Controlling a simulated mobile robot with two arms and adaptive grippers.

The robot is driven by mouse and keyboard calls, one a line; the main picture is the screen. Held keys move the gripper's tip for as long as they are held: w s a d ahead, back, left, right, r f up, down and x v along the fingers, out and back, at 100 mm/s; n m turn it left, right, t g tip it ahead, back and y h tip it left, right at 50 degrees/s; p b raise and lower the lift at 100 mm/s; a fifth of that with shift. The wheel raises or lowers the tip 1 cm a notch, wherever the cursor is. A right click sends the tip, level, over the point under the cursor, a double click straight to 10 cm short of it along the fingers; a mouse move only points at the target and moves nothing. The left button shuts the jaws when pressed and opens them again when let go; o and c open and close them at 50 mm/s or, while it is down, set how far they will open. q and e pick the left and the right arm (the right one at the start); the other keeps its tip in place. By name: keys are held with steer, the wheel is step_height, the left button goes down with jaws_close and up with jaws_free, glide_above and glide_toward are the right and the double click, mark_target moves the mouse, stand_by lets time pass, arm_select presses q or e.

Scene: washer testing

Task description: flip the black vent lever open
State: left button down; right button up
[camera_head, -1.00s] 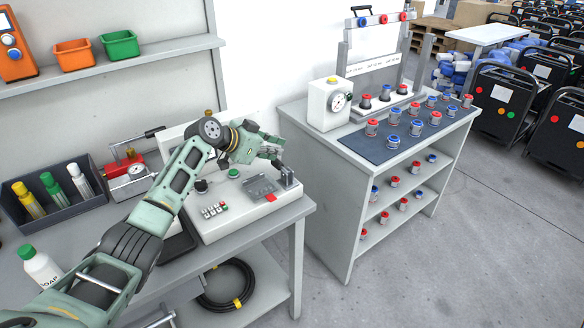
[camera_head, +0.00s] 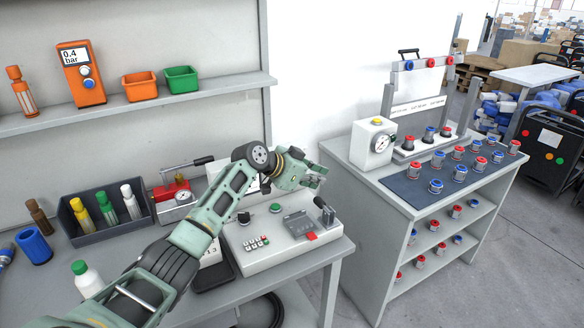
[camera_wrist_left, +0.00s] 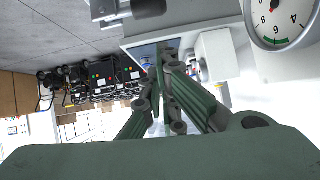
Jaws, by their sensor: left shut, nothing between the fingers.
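A white test unit (camera_head: 262,253) stands at the bench's right end. A small upright black lever (camera_head: 321,203) on a metal fitting sits at its back right corner; I take it as the vent lever. My left gripper (camera_head: 314,178) is just above and behind this lever, shut and empty. I cannot tell if it touches the lever. In the left wrist view the closed fingers (camera_wrist_left: 165,62) show in the middle. A metal fitting with a black part (camera_wrist_left: 148,7) shows at the top, apart from the fingertips in the picture. My right gripper is not in view.
A round gauge (camera_wrist_left: 283,18) is close by in the wrist view. A red hand pump (camera_head: 172,190) and a dark bottle tray (camera_head: 78,229) stand left on the bench. A grey cart (camera_head: 372,237) with several red and blue fittings stands right, across a gap.

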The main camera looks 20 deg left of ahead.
arm_select(q)
steer(key=b+v, duration=0.2)
steer(key=v, duration=0.8)
steer(key=shift+a, duration=0.4)
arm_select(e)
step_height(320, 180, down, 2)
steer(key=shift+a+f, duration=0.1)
arm_select(q)
steer(key=shift+w+f, duration=0.1)
steer(key=shift+f, duration=0.1)
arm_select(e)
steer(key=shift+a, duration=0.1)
